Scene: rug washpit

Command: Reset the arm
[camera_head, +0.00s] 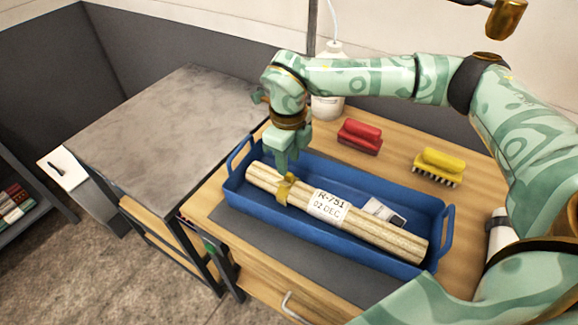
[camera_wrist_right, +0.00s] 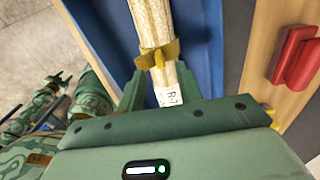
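My right gripper (camera_head: 284,160) points down over the left part of a pale rolled rug (camera_head: 385,236), by its yellow tie. In the right wrist view its two fingers (camera_wrist_right: 158,88) stand apart on either side of the roll (camera_wrist_right: 152,22); no firm grip shows. The roll lies lengthwise in a blue tray (camera_head: 300,232), with a white label (camera_head: 329,206) reading "R-751 02 DEC". My left arm shows small at the left of the right wrist view, with its gripper (camera_wrist_right: 58,80); its opening is too small to judge.
A red brush (camera_head: 360,136) and a yellow brush (camera_head: 438,167) lie behind the tray on the wooden bench. A white bottle (camera_head: 328,100) stands at the back. A grey-topped table (camera_head: 165,120) with a clear top is left. A white card (camera_head: 378,211) lies in the tray.

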